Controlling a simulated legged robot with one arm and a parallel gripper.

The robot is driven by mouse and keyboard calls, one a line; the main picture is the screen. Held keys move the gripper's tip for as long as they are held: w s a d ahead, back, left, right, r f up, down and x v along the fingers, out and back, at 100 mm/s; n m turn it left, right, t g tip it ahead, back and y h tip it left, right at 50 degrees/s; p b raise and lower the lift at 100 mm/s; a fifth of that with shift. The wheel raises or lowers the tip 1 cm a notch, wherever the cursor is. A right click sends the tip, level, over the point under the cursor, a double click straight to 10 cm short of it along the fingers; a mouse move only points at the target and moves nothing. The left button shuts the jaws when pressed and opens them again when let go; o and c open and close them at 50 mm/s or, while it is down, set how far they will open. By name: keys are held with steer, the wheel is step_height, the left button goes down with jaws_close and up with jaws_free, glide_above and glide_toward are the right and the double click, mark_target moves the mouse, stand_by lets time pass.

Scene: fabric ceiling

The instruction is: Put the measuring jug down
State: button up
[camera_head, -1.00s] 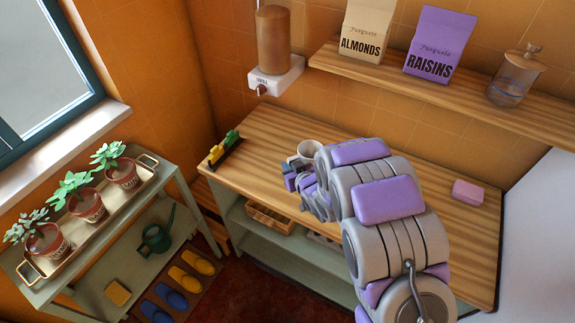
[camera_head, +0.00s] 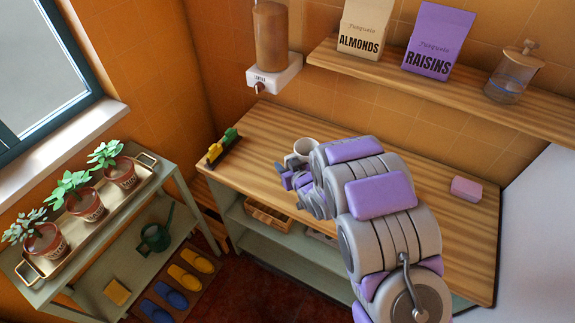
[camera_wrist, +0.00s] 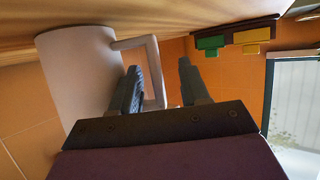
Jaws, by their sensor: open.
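The measuring jug (camera_head: 306,145) is a pale, plain vessel on the wooden counter (camera_head: 260,133), partly hidden behind my arm in the head view. In the wrist view the jug (camera_wrist: 75,75) fills the left side, its base end against the counter at the top of this inverted picture. Its squared handle (camera_wrist: 155,72) shows between my two dark fingers. My gripper (camera_wrist: 160,85) is open, with a visible gap between the handle and the right finger. I cannot tell whether the left finger touches the handle. In the head view my gripper (camera_head: 287,178) is beside the jug at the counter's front edge.
A pink block (camera_head: 466,189) lies at the right. A dispenser (camera_head: 271,50) hangs on the wall, and a shelf (camera_head: 400,75) holds bags and a jar. Counter space left of the jug is clear.

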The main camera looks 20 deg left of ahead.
steer(key=shift+s+a, duration=0.15)
steer(key=shift+s+d+r, duration=0.2)
steer(key=shift+d, duration=0.05)
steer(key=p+v, duration=0.6)
steer(key=v, duration=0.5)
steer(key=shift+p, duration=0.3)
steer(key=shift+s+d+p, duration=0.2)
steer(key=shift+s+p, duration=0.05)
steer(key=shift+p, duration=0.25)
steer(key=shift+w+d+p+v, duration=0.1)
steer(key=shift+p+v, duration=1.15)
steer(key=shift+p, duration=0.85)
steer(key=shift+w+d+p+v, duration=0.15)
steer(key=shift+p+v, duration=1.1)
steer(key=shift+p, duration=0.85)
